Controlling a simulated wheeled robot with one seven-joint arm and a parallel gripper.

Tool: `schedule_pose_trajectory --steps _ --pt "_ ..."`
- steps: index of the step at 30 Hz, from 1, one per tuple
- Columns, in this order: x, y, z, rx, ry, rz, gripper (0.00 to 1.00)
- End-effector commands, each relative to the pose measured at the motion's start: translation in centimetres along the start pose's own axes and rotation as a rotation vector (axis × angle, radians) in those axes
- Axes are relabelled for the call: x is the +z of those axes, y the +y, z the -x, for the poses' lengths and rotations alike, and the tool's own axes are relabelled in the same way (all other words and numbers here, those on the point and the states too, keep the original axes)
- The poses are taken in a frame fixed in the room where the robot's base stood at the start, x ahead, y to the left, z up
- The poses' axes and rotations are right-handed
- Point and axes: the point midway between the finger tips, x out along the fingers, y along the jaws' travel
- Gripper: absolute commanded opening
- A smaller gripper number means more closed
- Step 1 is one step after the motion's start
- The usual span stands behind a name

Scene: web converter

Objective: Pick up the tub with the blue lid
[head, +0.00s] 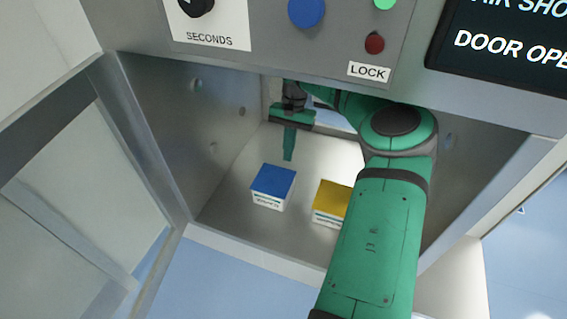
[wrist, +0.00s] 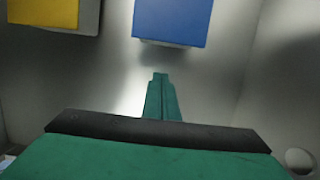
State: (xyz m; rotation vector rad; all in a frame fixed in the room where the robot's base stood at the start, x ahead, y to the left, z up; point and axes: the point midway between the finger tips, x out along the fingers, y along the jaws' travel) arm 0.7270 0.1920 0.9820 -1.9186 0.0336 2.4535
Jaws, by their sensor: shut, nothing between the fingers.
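The tub with the blue lid (head: 272,184) stands upright on the metal floor of an open chamber, with a white label on its front. Its blue lid also shows at the top of the wrist view (wrist: 172,20), cut by the frame edge. My gripper (head: 288,157) is inside the chamber, pointing down, just above and behind the tub in the head view. Its fingers are shut with nothing between them. In the wrist view the fingertips (wrist: 160,76) are apart from the tub in the picture, with bare floor showing between.
A tub with a yellow lid (head: 332,198) stands to the right of the blue-lidded one, partly hidden by my arm. Metal walls (head: 165,115) close in the chamber. A control panel (head: 330,30) overhangs the opening. A door (head: 75,190) stands open at the left.

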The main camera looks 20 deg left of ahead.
Motion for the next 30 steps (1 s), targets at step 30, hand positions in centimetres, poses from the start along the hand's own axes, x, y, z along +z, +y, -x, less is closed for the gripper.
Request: schedule_pose_trajectory --steps 30 --pt "3.7 0.4 -2.1 -0.003 -0.001 -0.007 0.0"
